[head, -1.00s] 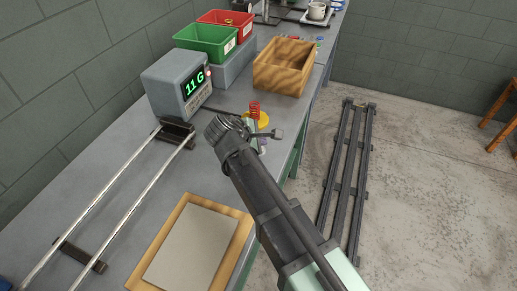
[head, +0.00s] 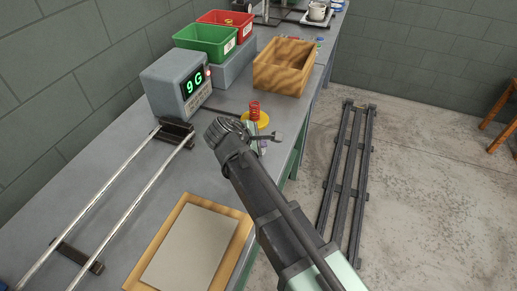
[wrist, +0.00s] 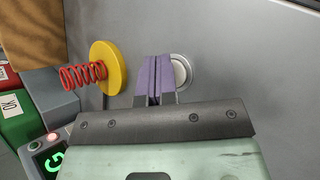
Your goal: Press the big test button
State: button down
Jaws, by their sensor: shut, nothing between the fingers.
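A round whitish button (wrist: 182,72) in a grey ring is set in the grey bench top, in the wrist view. My gripper (wrist: 153,58) is shut and empty; its purple fingers lie just left of the button's face and cover part of its ring. I cannot tell whether they touch it.
A grey scale box (head: 176,86) shows a green "9 G". Green (head: 207,43) and red bins (head: 222,17), and a wooden tray (head: 284,68), stand beyond. Two metal rails (head: 120,200) run at left. A wooden-edged board (head: 192,247) lies in front.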

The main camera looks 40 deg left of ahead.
dwell(0.3)
jog(key=shift+r+p, duration=0.7)
jog(key=shift+p, duration=0.1)
notch_tip(320, 180, up, 5)
jog(key=p, duration=0.5)
jog(key=shift+r, duration=0.15)
dwell(0.3)
